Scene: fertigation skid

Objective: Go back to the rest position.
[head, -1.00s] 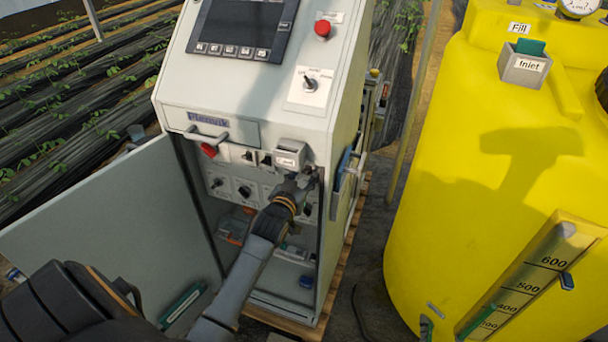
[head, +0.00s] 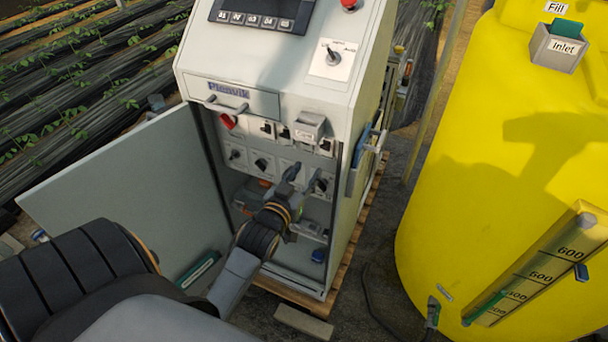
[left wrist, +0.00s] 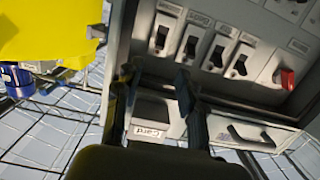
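My left gripper (head: 303,177) is in front of the open control cabinet (head: 268,105), below the small grey "Card" holder (head: 308,127). Its two fingers are apart with nothing between them. In the left wrist view, the open fingers (left wrist: 155,85) frame the "Card" holder (left wrist: 150,117), with a gap that looks empty. I cannot tell from that view how far the fingers are from the holder. My right gripper is not in view.
The cabinet door (head: 120,185) hangs open at the left. Black switches (left wrist: 190,45) and a red knob (left wrist: 287,77) are on the panel. A yellow tank (head: 490,150) stands at the right. A wooden pallet (head: 300,298) lies under the cabinet.

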